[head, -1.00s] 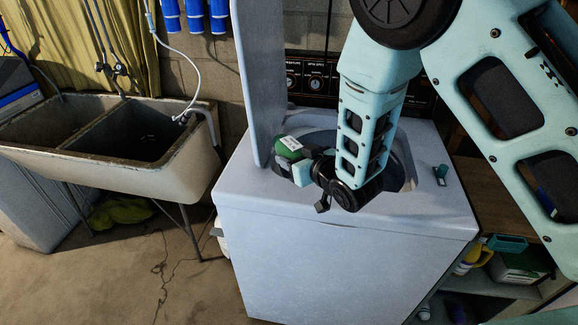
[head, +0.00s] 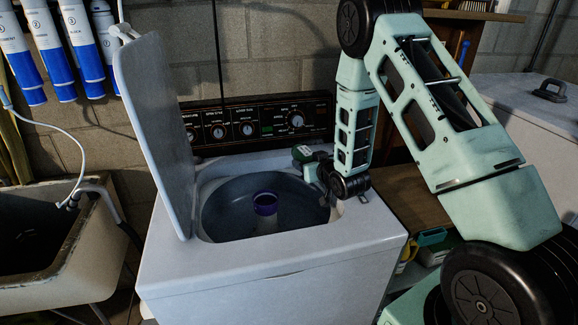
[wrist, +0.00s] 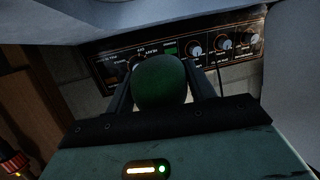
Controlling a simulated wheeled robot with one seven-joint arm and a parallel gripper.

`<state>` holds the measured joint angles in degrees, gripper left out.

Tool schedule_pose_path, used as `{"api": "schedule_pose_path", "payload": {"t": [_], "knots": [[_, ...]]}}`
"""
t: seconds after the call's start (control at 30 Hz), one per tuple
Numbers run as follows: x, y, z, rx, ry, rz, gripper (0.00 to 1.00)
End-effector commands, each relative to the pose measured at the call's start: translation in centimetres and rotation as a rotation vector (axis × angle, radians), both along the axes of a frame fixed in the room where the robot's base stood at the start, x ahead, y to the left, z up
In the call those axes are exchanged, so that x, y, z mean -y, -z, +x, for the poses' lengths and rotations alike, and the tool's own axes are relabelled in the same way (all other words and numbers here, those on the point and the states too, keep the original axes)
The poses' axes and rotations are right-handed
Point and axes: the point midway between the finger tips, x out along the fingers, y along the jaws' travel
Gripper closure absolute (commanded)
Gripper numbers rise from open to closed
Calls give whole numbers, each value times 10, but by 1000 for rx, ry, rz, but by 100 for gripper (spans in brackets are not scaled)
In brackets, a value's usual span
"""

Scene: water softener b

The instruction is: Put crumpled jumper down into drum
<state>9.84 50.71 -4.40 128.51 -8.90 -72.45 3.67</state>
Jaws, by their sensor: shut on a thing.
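A dark green rounded lump, apparently the crumpled jumper (head: 301,153), is at the end of my gripper (head: 311,165) in the head view. In the wrist view the jumper (wrist: 160,80) sits between the two dark fingers, which are shut on it. My gripper is at the right rear edge of the washer's opening, apparently above the rim. The drum (head: 225,212) is open and dark inside, with a purple-capped central post (head: 265,204). I cannot tell the exact height of the jumper over the rim.
The white washer's lid (head: 155,125) stands raised at the left of the opening. The control panel (head: 255,122) is behind, close to the jumper in the wrist view. A sink (head: 40,245) stands at the left and a wooden shelf (head: 405,195) at the right.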

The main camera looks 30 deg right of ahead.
Motion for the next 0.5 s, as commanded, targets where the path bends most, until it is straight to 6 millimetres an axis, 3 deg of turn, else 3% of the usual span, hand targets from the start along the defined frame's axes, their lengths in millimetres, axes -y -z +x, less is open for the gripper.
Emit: {"api": "schedule_pose_path", "payload": {"t": [0.5], "knots": [[1, 55, 0, 0, 2, -1, 72]]}}
